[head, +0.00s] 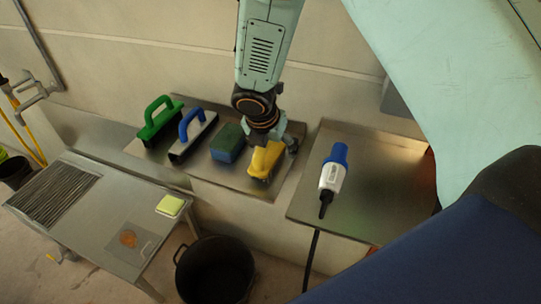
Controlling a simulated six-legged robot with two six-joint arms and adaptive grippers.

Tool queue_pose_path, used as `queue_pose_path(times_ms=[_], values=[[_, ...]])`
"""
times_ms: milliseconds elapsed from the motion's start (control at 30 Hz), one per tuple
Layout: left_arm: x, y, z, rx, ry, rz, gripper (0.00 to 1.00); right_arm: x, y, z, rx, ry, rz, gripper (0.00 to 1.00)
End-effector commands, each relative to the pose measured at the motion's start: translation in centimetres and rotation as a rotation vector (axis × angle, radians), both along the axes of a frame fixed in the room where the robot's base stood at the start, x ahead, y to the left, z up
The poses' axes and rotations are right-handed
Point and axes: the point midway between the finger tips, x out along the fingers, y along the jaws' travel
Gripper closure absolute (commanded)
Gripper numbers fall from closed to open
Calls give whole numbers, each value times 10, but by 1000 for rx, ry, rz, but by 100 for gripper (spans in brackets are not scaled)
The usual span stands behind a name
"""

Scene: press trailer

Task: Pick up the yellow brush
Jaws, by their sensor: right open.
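The yellow brush (264,161) lies near the right end of a metal shelf (240,180) in the head view. My right gripper (279,143) is right above and behind it, pointing down, with its fingers around or beside the brush's upper part. The gripper is open. I cannot tell whether a finger touches the brush. The far side of the brush is partly hidden by the gripper. My left gripper does not show.
Left of the brush are a green-and-blue block (228,143), a blue-handled float (192,134) and a green-handled float (158,119). A blue-and-white tool (333,178) lies on the right shelf (385,190). A black bucket (214,271) and a sink table (85,232) stand in front.

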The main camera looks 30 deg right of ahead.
Motion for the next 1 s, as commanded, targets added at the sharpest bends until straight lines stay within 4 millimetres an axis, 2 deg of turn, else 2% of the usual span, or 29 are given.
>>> queue_pose_path(times_ms=[300, 1000], values=[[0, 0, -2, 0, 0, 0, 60, 2, -3, -4, -1, -1, 0, 16], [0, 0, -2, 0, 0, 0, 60, 2, -3, -4, -1, -1, 0, 75]])
